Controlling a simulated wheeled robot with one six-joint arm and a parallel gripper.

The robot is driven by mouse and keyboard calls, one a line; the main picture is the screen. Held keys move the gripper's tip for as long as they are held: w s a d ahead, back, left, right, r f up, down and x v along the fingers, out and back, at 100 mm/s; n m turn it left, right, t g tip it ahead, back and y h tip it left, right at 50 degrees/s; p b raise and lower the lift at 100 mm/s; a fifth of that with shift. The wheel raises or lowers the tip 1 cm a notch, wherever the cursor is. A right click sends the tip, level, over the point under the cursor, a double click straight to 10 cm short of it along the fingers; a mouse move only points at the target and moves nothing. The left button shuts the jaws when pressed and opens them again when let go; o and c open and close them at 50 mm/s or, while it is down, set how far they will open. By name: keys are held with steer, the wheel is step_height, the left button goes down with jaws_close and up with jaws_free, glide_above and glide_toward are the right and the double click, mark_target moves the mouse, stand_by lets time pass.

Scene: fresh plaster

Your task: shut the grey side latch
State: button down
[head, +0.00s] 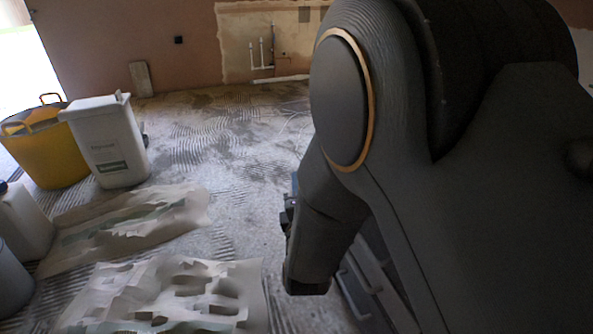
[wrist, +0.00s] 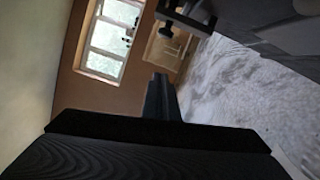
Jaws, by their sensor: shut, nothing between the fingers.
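My gripper (wrist: 160,82) shows in the wrist view as a dark, narrow pair of fingers, closed together and holding nothing. In the head view my arm fills the right side and hides most of what lies behind it. A grey case-like thing (head: 366,268) shows partly below my arm. I cannot make out the grey side latch for certain in either view. In the wrist view a dark bracket-like part (wrist: 187,17) shows at the top, beyond and apart from my fingertips; I cannot tell whether it belongs to the latch.
A yellow tub (head: 48,150) and a white bucket (head: 106,140) stand at the left. Stained sheets (head: 130,228) lie on the dusty floor, with pale containers (head: 22,222) at the left edge. The middle floor is clear. A window (wrist: 110,38) shows in the wrist view.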

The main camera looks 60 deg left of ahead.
steer(key=p+v, duration=0.1)
steer(key=v, duration=0.6)
steer(key=shift+s+r+p, duration=0.15)
steer(key=shift+s+p, duration=0.2)
steer(key=shift+s, duration=0.1)
steer(key=shift+a, duration=0.1)
